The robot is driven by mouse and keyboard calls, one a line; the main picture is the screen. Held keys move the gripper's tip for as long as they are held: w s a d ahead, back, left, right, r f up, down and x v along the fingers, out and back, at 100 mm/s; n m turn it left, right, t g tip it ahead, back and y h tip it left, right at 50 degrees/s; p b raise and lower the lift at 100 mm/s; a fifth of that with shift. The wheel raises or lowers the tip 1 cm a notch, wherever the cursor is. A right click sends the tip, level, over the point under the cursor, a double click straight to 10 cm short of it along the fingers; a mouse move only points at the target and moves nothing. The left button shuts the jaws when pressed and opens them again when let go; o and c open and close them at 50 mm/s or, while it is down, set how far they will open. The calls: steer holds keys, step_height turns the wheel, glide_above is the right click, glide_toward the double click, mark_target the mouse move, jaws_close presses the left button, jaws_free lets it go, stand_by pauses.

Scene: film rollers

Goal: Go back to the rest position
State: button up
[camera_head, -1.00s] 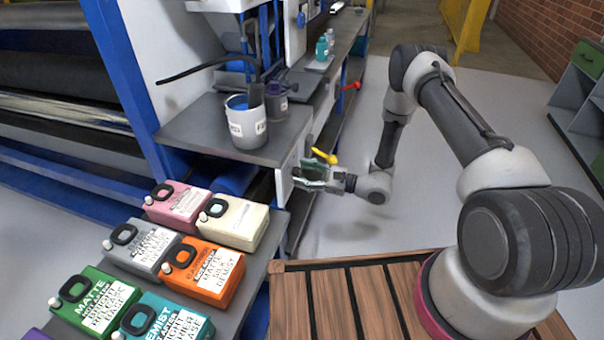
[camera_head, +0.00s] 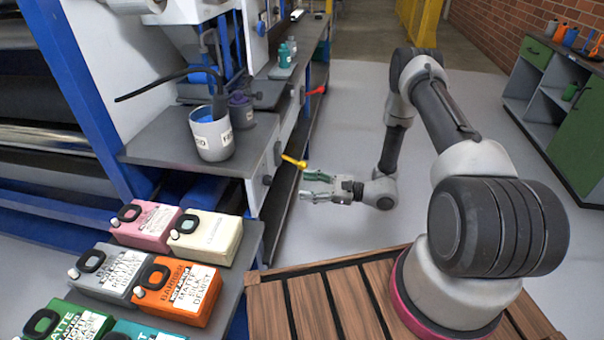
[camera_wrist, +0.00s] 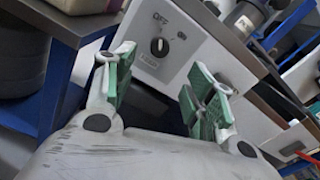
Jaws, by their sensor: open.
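My gripper (camera_head: 318,186) is open and empty, with green pads on its fingers. In the head view it hangs in the air right of the machine's side, just below and right of a yellow lever (camera_head: 294,161), apart from it. In the wrist view the gripper (camera_wrist: 160,95) has its two fingers spread wide. Between and beyond them is a white panel with a black rotary knob (camera_wrist: 159,46) marked OFF and ON. Nothing is between the fingers.
Several jugs, such as an orange one (camera_head: 178,291), stand on a low shelf at lower left. A white pot (camera_head: 212,135) sits on the machine's grey ledge. A red lever (camera_head: 316,90) juts out farther back. A green cabinet (camera_head: 566,120) stands far right. The floor between is clear.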

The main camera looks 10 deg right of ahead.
steer(key=shift+f, duration=0.1)
steer(key=s+n+g, duration=0.2)
steer(key=s+g, duration=0.5)
steer(key=s, duration=0.4)
steer(key=s+d+r+n+g+h, duration=0.3)
steer(key=s+d+r+n+g, duration=0.1)
steer(key=s+r, duration=0.1)
steer(key=s+d+r+n+t+h, duration=0.3)
steer(key=d+r+n+h, duration=0.1)
steer(key=r, duration=0.8)
steer(key=s+d+r+n+t+h, duration=0.2)
steer(key=s+d+r+n+h, duration=0.2)
steer(key=r, duration=0.7)
steer(key=s+d+r+n+t+h, duration=0.3)
steer(key=d+r, duration=0.4)
steer(key=r, duration=0.5)
steer(key=n+h, duration=0.1)
steer(key=h, duration=0.1)
steer(key=shift+s+d+r+n+t+h, duration=0.2)
steer(key=shift+s+r+n+t+h, duration=0.1)
steer(key=shift+s+r+n, duration=0.1)
